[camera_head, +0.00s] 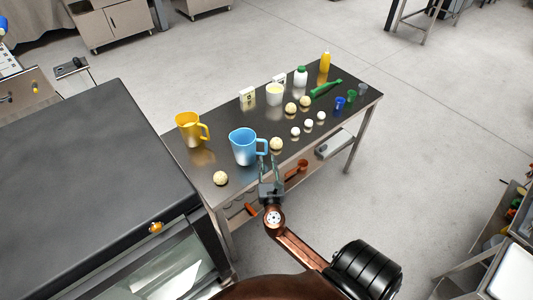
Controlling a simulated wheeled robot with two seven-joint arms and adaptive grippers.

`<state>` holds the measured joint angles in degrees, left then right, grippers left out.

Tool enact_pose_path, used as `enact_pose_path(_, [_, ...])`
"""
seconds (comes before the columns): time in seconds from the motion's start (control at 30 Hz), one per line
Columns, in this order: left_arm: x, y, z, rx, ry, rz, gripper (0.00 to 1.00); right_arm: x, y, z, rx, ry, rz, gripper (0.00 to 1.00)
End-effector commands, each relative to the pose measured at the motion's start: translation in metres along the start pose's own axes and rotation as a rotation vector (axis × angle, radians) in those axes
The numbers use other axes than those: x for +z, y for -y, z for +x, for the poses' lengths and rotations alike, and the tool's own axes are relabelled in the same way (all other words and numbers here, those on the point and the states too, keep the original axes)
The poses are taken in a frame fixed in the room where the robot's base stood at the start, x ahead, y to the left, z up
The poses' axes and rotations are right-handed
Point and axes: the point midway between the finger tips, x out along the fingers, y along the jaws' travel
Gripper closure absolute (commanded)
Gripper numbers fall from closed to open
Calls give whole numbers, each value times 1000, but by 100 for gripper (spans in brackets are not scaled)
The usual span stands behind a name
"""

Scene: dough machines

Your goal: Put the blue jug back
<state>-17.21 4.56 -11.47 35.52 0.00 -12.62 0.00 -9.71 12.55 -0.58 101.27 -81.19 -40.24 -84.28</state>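The blue jug (243,147) stands upright near the front left part of the dark-topped table (203,167). Its handle (262,147) points right. My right gripper (269,161) comes in from below, at the table's front edge. Its two fingers are apart and point toward the handle, just below it in the picture. Nothing shows between them, and I cannot tell whether a fingertip touches the handle. My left gripper is not in view.
A yellow jug (190,129) stands behind and left of the blue one. Several balls, small cups, a white tub (275,94) and bottles stand farther right. A large dark-topped machine (90,170) is at left.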

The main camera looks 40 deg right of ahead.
Motion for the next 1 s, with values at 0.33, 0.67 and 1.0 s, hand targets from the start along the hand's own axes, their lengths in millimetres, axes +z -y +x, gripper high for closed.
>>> enact_pose_path(0.33, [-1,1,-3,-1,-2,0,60,0,0,-52,0,-1,1,74])
enact_pose_path(0.67, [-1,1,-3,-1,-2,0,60,0,0,-57,0,1,0,74])
enact_pose_path(1.0, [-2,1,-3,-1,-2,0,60,-13,55,-71,-166,-114,453,74])
